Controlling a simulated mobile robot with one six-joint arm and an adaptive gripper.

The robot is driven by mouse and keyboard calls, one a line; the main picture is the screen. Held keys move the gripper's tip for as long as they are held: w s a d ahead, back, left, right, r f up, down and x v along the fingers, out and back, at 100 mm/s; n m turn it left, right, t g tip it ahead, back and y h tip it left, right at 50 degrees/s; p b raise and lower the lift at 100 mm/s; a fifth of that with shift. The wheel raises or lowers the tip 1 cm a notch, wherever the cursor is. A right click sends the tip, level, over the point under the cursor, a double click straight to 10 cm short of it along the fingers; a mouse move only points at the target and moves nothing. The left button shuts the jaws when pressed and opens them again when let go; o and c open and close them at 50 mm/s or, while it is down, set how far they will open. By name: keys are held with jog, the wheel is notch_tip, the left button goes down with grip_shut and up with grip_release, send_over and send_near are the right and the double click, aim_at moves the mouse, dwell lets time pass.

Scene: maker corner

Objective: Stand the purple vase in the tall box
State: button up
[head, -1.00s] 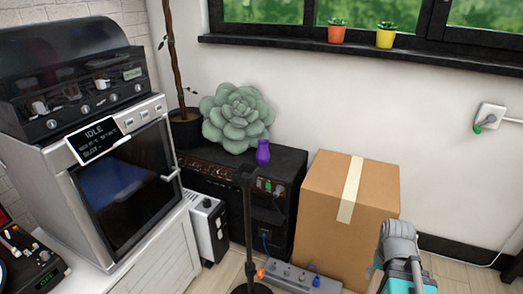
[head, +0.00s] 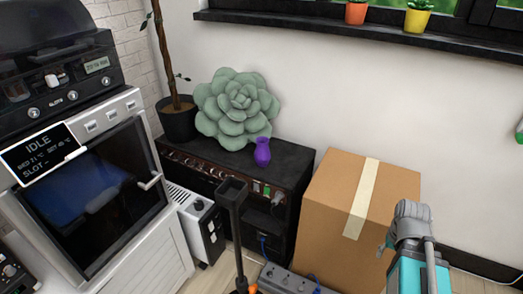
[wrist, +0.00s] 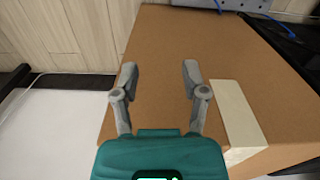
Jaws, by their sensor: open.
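The purple vase (head: 262,151) stands upright on the black cabinet (head: 291,170), in front of the big green succulent. A large brown cardboard box (head: 330,205) stands on the floor to the right of the cabinet. Its top looks closed, with a pale tape strip across it. I cannot tell whether this is the tall box. My gripper (wrist: 161,75) is open and empty in the wrist view, with the cardboard face behind its fingers. In the head view my gripper (head: 412,220) shows at the right of the box, apart from the vase. The vase is not in the wrist view.
A black stand (head: 232,192) with a squarish head rises in front of the cabinet. A green succulent (head: 235,108) and potted trunk (head: 178,122) sit behind the vase. A grey power strip (head: 286,279) lies on the floor. An oven (head: 85,190) fills the left side.

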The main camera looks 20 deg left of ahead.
jog(key=shift+w+d, duration=0.2)
jog(key=shift+w, duration=0.2)
jog(key=shift+o, duration=0.3)
